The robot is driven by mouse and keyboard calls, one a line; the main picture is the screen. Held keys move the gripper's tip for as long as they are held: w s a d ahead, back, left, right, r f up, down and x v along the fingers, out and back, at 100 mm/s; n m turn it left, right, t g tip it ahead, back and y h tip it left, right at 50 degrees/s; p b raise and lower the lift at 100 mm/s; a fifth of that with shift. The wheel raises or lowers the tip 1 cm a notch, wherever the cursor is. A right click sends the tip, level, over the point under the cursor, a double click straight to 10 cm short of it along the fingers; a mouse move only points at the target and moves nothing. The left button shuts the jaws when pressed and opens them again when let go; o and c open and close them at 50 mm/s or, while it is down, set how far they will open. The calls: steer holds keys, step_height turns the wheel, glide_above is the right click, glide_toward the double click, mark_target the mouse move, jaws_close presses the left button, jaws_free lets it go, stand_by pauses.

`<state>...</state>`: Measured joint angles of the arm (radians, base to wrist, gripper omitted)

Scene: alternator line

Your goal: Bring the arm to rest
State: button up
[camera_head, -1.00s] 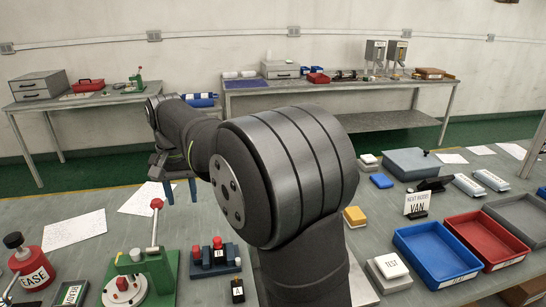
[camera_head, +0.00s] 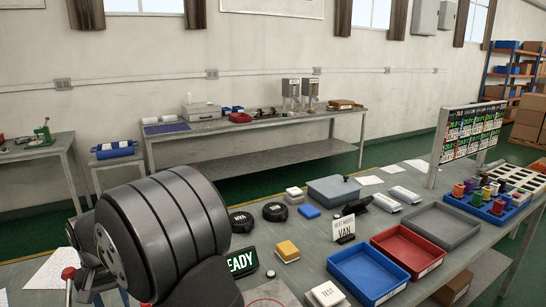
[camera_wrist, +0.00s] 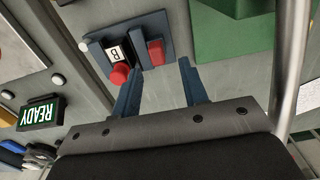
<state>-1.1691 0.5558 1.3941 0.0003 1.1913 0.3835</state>
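My gripper (camera_wrist: 160,70) shows in the wrist view with its two blue fingers spread apart and nothing between them. The fingertips point toward a blue block (camera_wrist: 128,36) with a red knob (camera_wrist: 119,75), a red piece (camera_wrist: 155,52) and a white label. Whether the fingers touch the block is hard to tell. In the head view my arm fills the lower left, and my gripper is hidden or out of frame there.
A lit READY sign (camera_head: 243,262) stands right of my arm; the wrist view also shows it (camera_wrist: 40,113). Blue (camera_head: 368,272), red (camera_head: 407,249) and grey (camera_head: 442,226) trays lie at the right. A green part (camera_wrist: 235,30) is near my gripper in the wrist view.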

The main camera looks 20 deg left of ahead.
step_height(320, 180, down, 4)
steer(key=shift+f, duration=0.1)
steer(key=shift+w+d, duration=0.25)
steer(key=shift+s+a, duration=0.1)
